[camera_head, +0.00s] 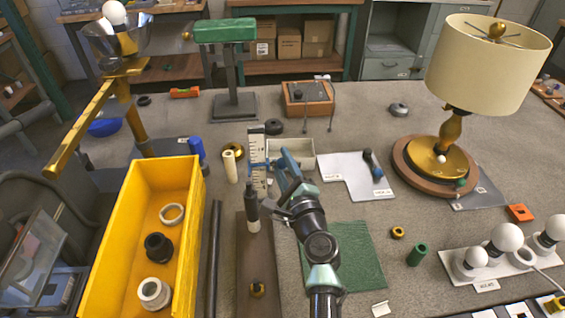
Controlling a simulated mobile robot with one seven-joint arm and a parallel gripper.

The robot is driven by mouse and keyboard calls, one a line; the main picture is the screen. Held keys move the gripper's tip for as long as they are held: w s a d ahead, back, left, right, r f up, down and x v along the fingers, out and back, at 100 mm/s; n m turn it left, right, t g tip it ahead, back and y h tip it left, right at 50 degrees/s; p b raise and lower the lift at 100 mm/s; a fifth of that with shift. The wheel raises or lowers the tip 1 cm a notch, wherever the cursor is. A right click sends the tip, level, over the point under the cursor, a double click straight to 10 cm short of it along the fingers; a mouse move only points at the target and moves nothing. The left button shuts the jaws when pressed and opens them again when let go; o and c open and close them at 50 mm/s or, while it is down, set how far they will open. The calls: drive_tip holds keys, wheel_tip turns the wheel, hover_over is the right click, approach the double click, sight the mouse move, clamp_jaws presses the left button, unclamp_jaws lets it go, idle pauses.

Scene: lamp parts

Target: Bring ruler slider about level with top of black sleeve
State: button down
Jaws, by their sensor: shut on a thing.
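A white ruler (257,150) with dark marks stands upright near the middle of the table. The blue ruler slider (259,163) sits across it, around its middle height. The black sleeve (251,209) is on an upright post on a brown board, in front of the ruler. In the picture the slider appears above the sleeve's top, but depth makes their true heights hard to compare. My gripper (277,166) reaches in from the right at the slider and is shut on it. Its fingertips are small and partly hidden here.
A yellow bin (193,207) with rings stands at the left. A cream roller (230,166) and a blue bottle (197,150) stand left of the ruler. A pale tray (303,160) is behind my gripper.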

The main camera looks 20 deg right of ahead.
drive_tip(key=c, duration=0.6)
unclamp_jaws()
drive_tip(key=s, duration=0.8)
drive_tip(key=s+a, duration=0.1)
drive_tip(key=s, duration=0.4)
drive_tip(key=w+a+r+n+t+y+p, duration=0.15)
drive_tip(key=a+r+n, duration=0.3)
drive_tip(key=r, duration=0.45)
drive_tip(key=w+a+r+n+t+y+p, duration=0.1)
drive_tip(key=w+a+r+n, duration=0.15)
drive_tip(key=r+n, duration=0.55)
drive_tip(key=w+a+r+n+t+y+p, duration=0.1)
drive_tip(key=a+r+n, duration=0.25)
drive_tip(key=r, duration=0.75)
drive_tip(key=s+a+r+n+t+p, duration=0.1)
drive_tip(key=s+a+r+n+t, duration=0.1)
drive_tip(key=r, duration=0.7)
drive_tip(key=s+a+r+n+t+h+p, duration=0.1)
drive_tip(key=s+a+r+n+t, duration=0.1)
drive_tip(key=s+r, duration=0.4)
drive_tip(key=s+a+r+n+t+h+p, duration=0.1)
drive_tip(key=s+a+r+n, duration=0.3)
drive_tip(key=r, duration=0.9)
drive_tip(key=shift+s+a+r+n+t, duration=0.1)
drive_tip(key=shift+s+n+t, duration=0.45)
drive_tip(key=shift+n, duration=0.35)
